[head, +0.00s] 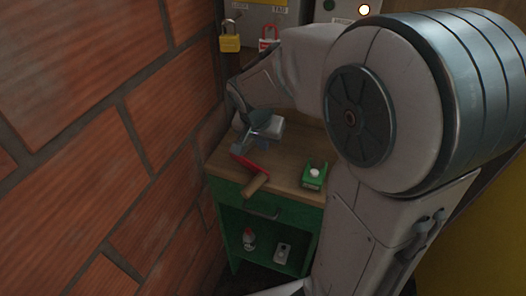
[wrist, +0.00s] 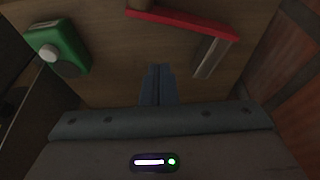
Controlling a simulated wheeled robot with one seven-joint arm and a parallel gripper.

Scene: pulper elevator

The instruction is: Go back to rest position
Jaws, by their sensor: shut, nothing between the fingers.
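My gripper (wrist: 158,84) is shut and empty in the wrist view, its two blue-grey fingers together above the wooden bench top. In the head view my gripper (head: 243,146) is over the back left of the small bench (head: 283,165), close to the brick wall. My arm spans the right half of the head view and hides part of the bench and the back panel.
A red tool with a wooden handle (head: 256,183) lies at the bench's front edge. A green box with a white button (head: 314,175) stands right of it. The brick wall (head: 110,150) is close on the left.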

